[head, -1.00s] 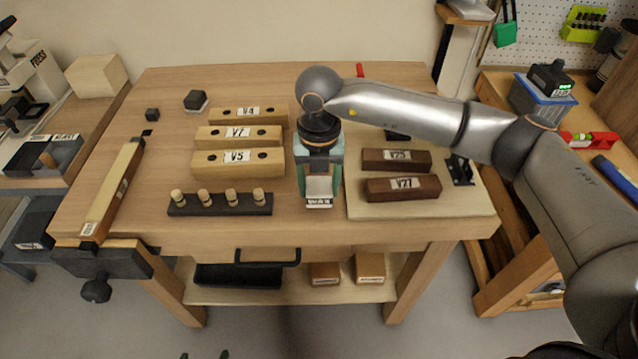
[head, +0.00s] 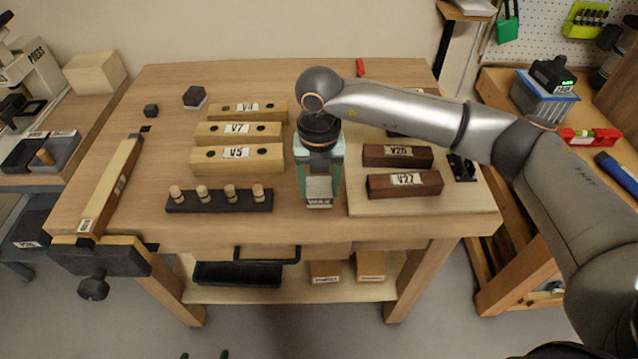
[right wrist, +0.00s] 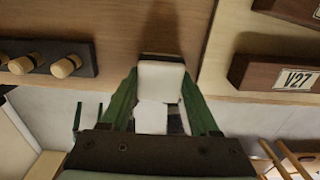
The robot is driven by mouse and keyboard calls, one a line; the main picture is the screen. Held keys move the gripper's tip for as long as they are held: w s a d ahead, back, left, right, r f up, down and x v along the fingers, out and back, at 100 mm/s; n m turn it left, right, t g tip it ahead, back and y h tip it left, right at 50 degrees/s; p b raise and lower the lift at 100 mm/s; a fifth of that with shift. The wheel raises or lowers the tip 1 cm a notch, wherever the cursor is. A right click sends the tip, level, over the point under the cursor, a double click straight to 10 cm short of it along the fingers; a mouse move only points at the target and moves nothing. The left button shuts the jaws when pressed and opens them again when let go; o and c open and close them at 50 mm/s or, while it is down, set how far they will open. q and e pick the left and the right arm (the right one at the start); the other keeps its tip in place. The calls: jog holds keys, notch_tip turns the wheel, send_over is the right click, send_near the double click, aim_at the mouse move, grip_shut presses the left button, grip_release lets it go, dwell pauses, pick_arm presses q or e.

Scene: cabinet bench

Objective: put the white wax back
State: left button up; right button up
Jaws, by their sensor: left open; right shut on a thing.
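The white wax (right wrist: 160,82) is a small pale block between the green fingers of my right gripper (right wrist: 160,95), which is shut on it. In the head view my right gripper (head: 318,172) points down over the middle of the bench near its front edge, with the wax (head: 318,188) low between its fingers. A label reading WAX (head: 318,202) shows just below the block. A dark edge shows by the block in the right wrist view; whether the wax touches the holder or bench I cannot tell. Two green fingertips of my open left gripper (head: 204,355) show at the bottom edge.
A dark rack with several pegs (head: 219,200) stands left of the right gripper. Wooden blocks V4, V7 and V5 (head: 238,158) lie behind it. Dark blocks V25 (head: 397,156) and V27 (head: 404,184) lie on a pale board (head: 440,208) to the right. A vise (head: 100,260) is at the front left.

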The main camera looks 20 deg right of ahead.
jog(key=shift+f+b, duration=0.7)
jog(key=shift+f, duration=0.1)
dwell(0.8)
jog(key=o, duration=1.4)
jog(key=shift+o, duration=0.2)
jog(key=shift+r, duration=0.15)
jog(key=shift+r+p, duration=2.3)
jog(key=shift+r, duration=1.15)
